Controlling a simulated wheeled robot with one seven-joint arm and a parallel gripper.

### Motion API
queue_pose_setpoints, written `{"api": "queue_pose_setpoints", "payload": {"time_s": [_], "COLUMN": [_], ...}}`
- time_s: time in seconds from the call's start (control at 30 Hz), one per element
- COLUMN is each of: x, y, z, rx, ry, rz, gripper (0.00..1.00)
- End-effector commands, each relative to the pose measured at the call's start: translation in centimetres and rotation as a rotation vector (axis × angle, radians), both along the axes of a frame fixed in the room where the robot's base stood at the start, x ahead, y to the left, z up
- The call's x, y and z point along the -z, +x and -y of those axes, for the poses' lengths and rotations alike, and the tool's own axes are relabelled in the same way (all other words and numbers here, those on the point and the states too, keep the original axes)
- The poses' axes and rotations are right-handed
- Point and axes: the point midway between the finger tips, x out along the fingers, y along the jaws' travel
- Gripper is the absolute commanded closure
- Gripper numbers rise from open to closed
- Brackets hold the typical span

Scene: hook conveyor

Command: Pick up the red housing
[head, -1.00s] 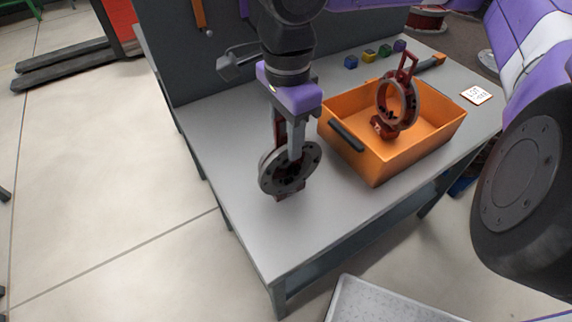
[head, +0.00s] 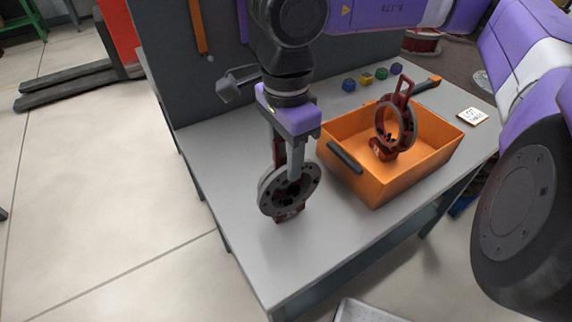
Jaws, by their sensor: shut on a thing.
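A red housing (head: 289,215) with a dark grey, bolt-holed round face hangs upright below my gripper (head: 284,168), which is shut on it. Its dark red foot points down and red also shows behind the fingers. It is over the near left part of the grey table, left of the orange bin; I cannot tell whether its foot touches the tabletop. A second red housing (head: 381,150), with a ring and an upright red loop, stands in the orange bin (head: 390,188).
The grey table (head: 225,170) is bare on the left and in front. Small coloured blocks (head: 366,79) lie along the back, and a white card (head: 473,116) lies at the right. A dark panel (head: 190,80) with hanging tools rises behind. A pale tray (head: 365,311) is at the bottom edge.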

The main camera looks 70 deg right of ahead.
Motion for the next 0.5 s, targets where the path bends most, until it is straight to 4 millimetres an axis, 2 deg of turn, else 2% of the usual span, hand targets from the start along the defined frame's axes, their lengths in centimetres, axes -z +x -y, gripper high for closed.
{"api": "queue_pose_setpoints", "payload": {"time_s": [0.17, 0.5], "x": [-2.9, -11.0], "y": [0.1, 0.1], "z": [0.1, 0.1], "rx": [0.001, 0.001], "ry": [-0.005, -0.005], "rz": [0.005, 0.006], "gripper": [1.0, 1.0]}}
